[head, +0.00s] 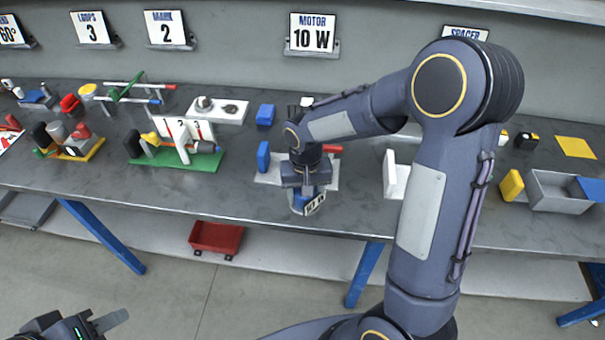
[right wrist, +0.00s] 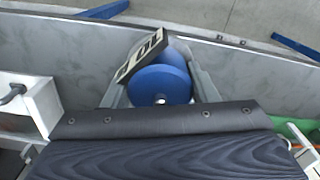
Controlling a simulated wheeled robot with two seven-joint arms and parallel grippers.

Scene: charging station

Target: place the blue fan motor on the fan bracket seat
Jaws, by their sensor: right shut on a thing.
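The blue fan motor (right wrist: 163,82) is a blue cylinder with a pale shaft tip and a white label reading 10 W. My right gripper (right wrist: 160,80) is shut on it, one finger on each side. In the head view the motor (head: 303,202) hangs under my right gripper (head: 306,190), by the bench's front edge. A white plate (head: 268,178) lies just behind it, and a white upright bracket (head: 391,172) stands to the right, partly behind my arm. I cannot tell which piece is the fan bracket seat. My left gripper (head: 100,322) shows partly at the lower left, away from the bench.
A blue block (head: 263,156) stands by the white plate. A green board (head: 175,160) with white cards is to the left. A grey bin (head: 560,191) and yellow block (head: 511,185) are at the right. A red tray (head: 215,238) sits below the bench.

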